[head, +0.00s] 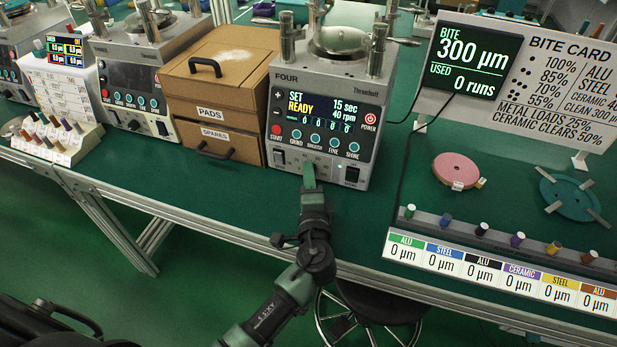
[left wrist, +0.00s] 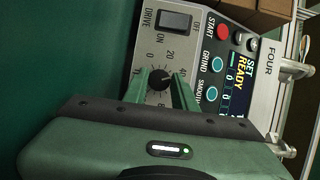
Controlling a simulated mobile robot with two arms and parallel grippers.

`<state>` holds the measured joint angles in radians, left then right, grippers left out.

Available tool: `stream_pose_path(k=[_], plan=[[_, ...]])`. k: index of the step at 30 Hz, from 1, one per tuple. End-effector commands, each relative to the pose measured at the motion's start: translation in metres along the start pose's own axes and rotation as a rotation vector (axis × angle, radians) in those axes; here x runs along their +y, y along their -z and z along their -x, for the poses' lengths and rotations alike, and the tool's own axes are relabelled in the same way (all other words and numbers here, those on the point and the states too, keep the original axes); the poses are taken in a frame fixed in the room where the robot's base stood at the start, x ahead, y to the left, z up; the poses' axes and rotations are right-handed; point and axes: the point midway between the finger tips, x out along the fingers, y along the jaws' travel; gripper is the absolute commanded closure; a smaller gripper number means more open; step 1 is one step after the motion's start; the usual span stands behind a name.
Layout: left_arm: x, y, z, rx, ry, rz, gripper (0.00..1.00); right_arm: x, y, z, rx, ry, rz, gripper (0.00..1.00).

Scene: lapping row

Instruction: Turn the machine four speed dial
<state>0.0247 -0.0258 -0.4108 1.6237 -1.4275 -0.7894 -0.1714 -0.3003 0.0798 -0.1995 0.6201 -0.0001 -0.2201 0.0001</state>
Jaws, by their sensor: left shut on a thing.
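Machine four (head: 322,120) is a grey box marked FOUR on the green bench. Scale numbers show around the dial, partly covered by the fingers. I cannot tell where its pointer stands. My right gripper is not in view.
A DRIVE rocker switch (left wrist: 174,20) and a red START button (left wrist: 223,32) lie near the dial. A cardboard drawer box (head: 215,95) stands left of machine four. A bite display (head: 468,55), pink disc (head: 456,170) and sample row (head: 480,229) are to the right.

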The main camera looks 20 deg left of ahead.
Motion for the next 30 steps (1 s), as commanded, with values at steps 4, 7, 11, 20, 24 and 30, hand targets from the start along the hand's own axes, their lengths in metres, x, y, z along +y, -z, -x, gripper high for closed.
stream_pose_path(k=[4,7,11,20,24,30], plan=[[0.001,0.001,0.001,0.004,-0.003,0.0,0.65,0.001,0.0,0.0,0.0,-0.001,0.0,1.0],[0.001,0.001,0.001,0.003,-0.003,0.0,0.52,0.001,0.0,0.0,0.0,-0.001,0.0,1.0],[0.001,0.001,0.0,0.002,-0.002,0.0,0.52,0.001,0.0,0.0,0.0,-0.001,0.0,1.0],[0.003,0.001,0.017,0.004,-0.003,0.001,0.52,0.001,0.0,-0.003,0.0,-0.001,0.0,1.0],[0.004,0.001,0.042,0.003,-0.004,0.002,0.52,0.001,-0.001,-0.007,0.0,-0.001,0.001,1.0],[0.003,0.001,0.07,0.003,-0.004,0.001,0.52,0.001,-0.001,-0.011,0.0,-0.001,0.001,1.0]])
